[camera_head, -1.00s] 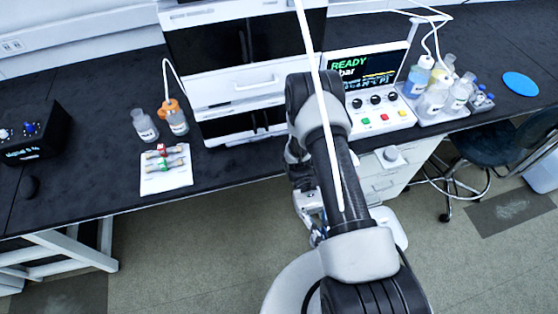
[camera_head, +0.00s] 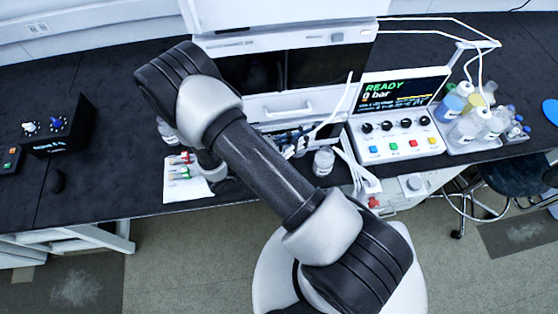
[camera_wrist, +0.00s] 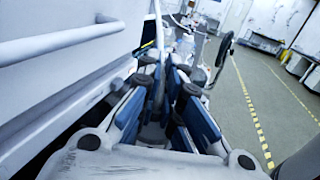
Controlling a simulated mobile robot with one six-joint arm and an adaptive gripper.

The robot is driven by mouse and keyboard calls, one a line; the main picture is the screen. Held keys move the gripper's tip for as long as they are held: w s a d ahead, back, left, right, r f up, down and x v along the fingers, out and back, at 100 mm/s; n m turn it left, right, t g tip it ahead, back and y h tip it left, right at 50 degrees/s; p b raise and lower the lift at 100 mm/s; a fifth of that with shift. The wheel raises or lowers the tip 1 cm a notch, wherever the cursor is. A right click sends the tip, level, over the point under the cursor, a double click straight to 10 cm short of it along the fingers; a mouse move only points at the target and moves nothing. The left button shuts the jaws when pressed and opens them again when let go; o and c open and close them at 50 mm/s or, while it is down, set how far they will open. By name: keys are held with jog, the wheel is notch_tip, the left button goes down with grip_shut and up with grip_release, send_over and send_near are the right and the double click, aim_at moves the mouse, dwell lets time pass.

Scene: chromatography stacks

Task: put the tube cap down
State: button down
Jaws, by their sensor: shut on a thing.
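My gripper (camera_head: 297,143) is in front of the white instrument stack, close above the bench and just left of a clear bottle (camera_head: 323,161). In the wrist view my gripper (camera_wrist: 160,92) has its blue-padded fingers closed in on something. A white tube (camera_head: 337,108) runs from the upper right down to the gripper; it also shows rising between the fingers in the wrist view (camera_wrist: 160,35). The tube cap is at the grip but is hidden by the fingers. I cannot tell whether it touches anything below.
The READY control panel (camera_head: 398,115) stands right of the gripper, with loose white tubing (camera_head: 352,165) before it. A bottle tray (camera_head: 470,143) is farther right. A white mat (camera_head: 180,190) with small fittings lies left, partly behind my arm. The drawer handle (camera_wrist: 60,43) is close in the wrist view.

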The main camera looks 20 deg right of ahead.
jog(key=shift+w+a+f+n+t, duration=0.2)
jog(key=shift+w+t, duration=0.1)
jog(key=shift+w, duration=0.15)
jog(key=shift+w+a+f+n+t, duration=0.1)
jog(key=shift+w+a+n+t, duration=0.15)
jog(key=shift+w, duration=0.2)
notch_tip(320, 180, down, 15)
jog(key=b, duration=0.4)
jog(key=shift+s+r, duration=0.1)
jog(key=shift+r, duration=0.1)
jog(key=shift+f+b, duration=0.7)
jog(key=shift+f, duration=1.5)
jog(key=shift+d+f, duration=0.1)
jog(key=shift+f, duration=0.05)
jog(key=c, duration=1.8)
grip_release()
